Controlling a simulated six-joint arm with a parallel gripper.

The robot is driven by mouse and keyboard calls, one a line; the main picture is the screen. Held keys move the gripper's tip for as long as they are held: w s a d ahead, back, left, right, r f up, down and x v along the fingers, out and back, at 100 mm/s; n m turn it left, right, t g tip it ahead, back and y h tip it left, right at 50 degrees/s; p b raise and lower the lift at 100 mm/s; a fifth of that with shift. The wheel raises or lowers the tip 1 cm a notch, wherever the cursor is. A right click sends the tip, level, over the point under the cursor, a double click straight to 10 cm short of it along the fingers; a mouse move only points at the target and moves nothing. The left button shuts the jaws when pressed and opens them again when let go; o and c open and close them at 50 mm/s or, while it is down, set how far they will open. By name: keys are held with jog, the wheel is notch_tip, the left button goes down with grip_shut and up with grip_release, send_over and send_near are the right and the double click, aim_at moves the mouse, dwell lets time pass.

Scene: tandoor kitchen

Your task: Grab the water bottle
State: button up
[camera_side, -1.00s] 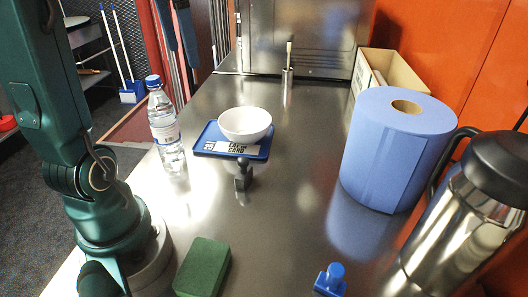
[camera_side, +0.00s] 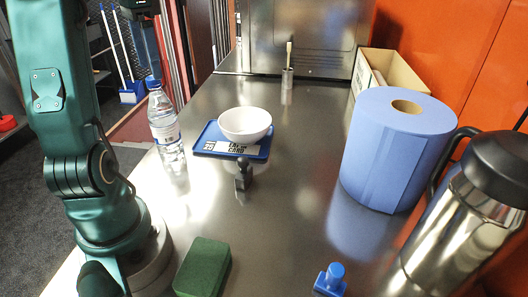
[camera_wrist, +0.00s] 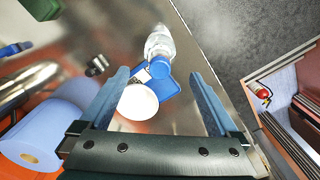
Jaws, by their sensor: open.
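The clear water bottle (camera_side: 166,130) with a blue cap and a pale label stands upright at the left edge of the steel counter. In the wrist view the bottle (camera_wrist: 160,44) is seen from above, its blue cap facing the camera. My gripper (camera_wrist: 159,73) is open and empty. Its two blue-grey fingers show to either side of the cap in that view, with the bottle apart from them. In the side view my gripper is mostly cut off by the top edge, above the bottle.
A white bowl (camera_side: 245,124) sits on a blue tray (camera_side: 203,149) right of the bottle. A dark stamp (camera_side: 244,176) and green block (camera_side: 203,267) are nearer. A blue paper roll (camera_side: 392,150) and steel jug (camera_side: 470,215) stand right.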

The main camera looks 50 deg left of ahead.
aim_at(156, 93)
jog(key=shift+f, duration=3.8)
grip_shut()
